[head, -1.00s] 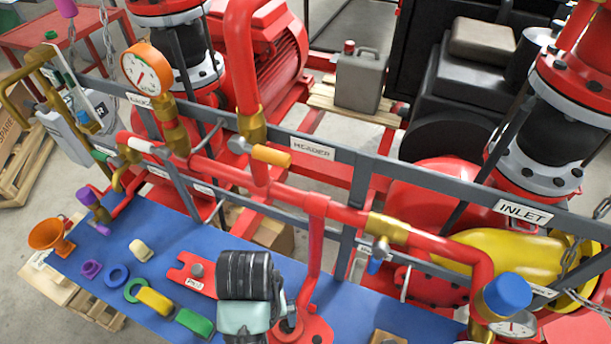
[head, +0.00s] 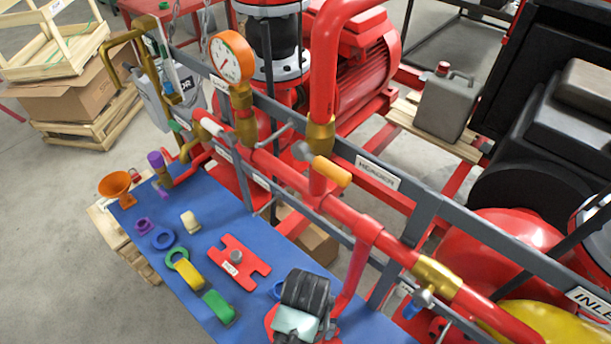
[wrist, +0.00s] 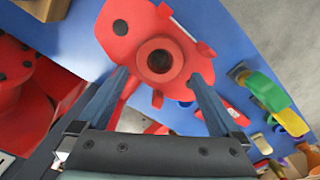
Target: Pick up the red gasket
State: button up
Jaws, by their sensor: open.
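A red ring (wrist: 141,52), which looks like the red gasket, surrounds a dark hole on a red flanged plate (wrist: 112,40) in the wrist view. I cannot tell whether the ring is separate from the plate. My gripper (wrist: 158,76) is open and empty, its two fingers to either side below the ring in the picture. In the head view my gripper (head: 297,322) is over the red plate (head: 270,322) at the bottom and hides most of it. The fingertips and ring are hidden there.
A red pipe (head: 357,268) rises close beside my gripper.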

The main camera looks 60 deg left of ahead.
jog(key=shift+f+p, duration=0.3)
jog(key=shift+f, duration=1.6)
jog(key=c, duration=1.1)
